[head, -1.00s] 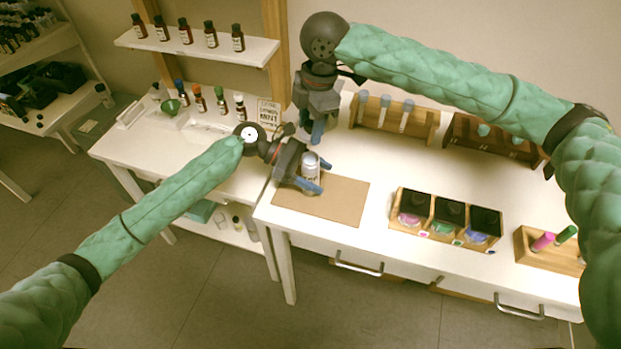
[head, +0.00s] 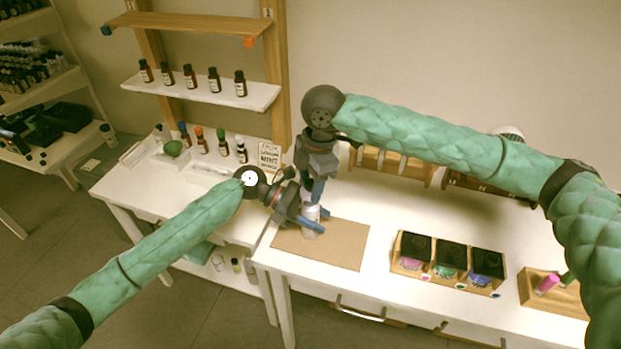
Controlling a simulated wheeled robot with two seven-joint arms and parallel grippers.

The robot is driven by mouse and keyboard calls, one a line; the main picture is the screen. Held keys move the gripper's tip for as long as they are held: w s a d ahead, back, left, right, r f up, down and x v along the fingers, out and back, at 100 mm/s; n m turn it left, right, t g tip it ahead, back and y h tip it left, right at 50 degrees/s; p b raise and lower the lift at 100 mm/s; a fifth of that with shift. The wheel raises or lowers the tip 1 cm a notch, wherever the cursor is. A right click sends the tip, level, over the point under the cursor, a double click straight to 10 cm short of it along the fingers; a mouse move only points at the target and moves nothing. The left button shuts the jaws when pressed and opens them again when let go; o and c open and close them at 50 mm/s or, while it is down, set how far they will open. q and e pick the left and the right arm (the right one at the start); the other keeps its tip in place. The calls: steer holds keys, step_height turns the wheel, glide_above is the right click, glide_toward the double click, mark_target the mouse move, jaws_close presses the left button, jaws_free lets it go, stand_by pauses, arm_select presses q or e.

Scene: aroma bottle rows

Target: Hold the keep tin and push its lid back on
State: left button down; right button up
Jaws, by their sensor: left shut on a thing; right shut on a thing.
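The keep tin (head: 311,218) is a small pale grey cylinder standing upright over the brown mat (head: 345,245). My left gripper (head: 312,224) is shut around it from the left, with its blue fingers at the tin's sides. My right gripper (head: 315,196) points down directly above the tin, its blue fingertips at or just over the tin's top. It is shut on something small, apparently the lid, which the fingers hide. I cannot tell whether the lid touches the tin.
A wooden box with dark-lidded compartments (head: 398,262) stands to the right on the white table. A wooden tray (head: 572,297) with coloured tubes is farther right. Behind my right arm is a wooden rack (head: 368,157). Bottles and a lettered sign (head: 269,156) stand at the left.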

mark_target(310, 203)
steer(key=shift+f, duration=0.25)
steer(key=shift+f, duration=0.15)
steer(key=shift+f, duration=0.75)
steer(key=shift+f, duration=0.6)
stand_by(0.6)
steer(key=o, duration=1)
steer(key=shift+r, duration=0.1)
steer(key=r, duration=0.4)
steer(key=d+r, duration=0.1)
steer(key=r, duration=0.2)
steer(key=w+r, duration=0.1)
steer(key=r, duration=0.3)
steer(key=shift+d+r, duration=0.3)
steer(key=shift+d, duration=0.05)
